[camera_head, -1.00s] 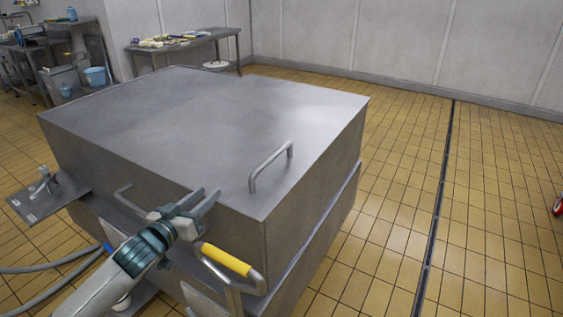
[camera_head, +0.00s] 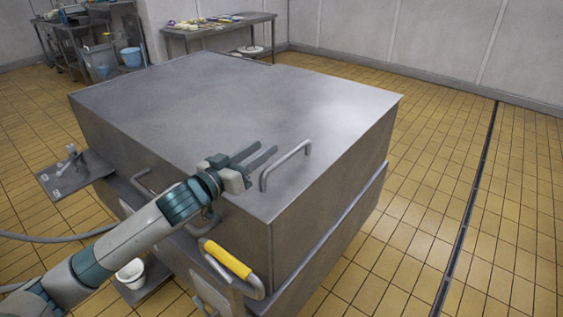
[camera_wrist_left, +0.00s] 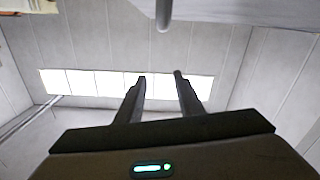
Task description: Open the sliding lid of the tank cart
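The tank cart is a big grey metal box with a flat lid (camera_head: 230,110) on top. A bar-shaped grey lid handle (camera_head: 286,163) stands near the lid's front right corner. My left gripper (camera_head: 262,153) is above the lid's front edge, just left of the handle, its fingers pointing towards it. It is open, with nothing between its fingers. In the left wrist view the two fingers (camera_wrist_left: 161,80) are apart, and a grey rod, seemingly the handle (camera_wrist_left: 163,12), shows above them. I cannot tell the exact gap to the handle. My right gripper is not in view.
A yellow-gripped push handle (camera_head: 228,260) and a smaller grey handle (camera_head: 141,182) are on the cart's front. A side plate with a valve (camera_head: 72,172) juts out left. A white bucket (camera_head: 130,272) sits low in front. Tiled floor (camera_head: 450,200) at right is clear.

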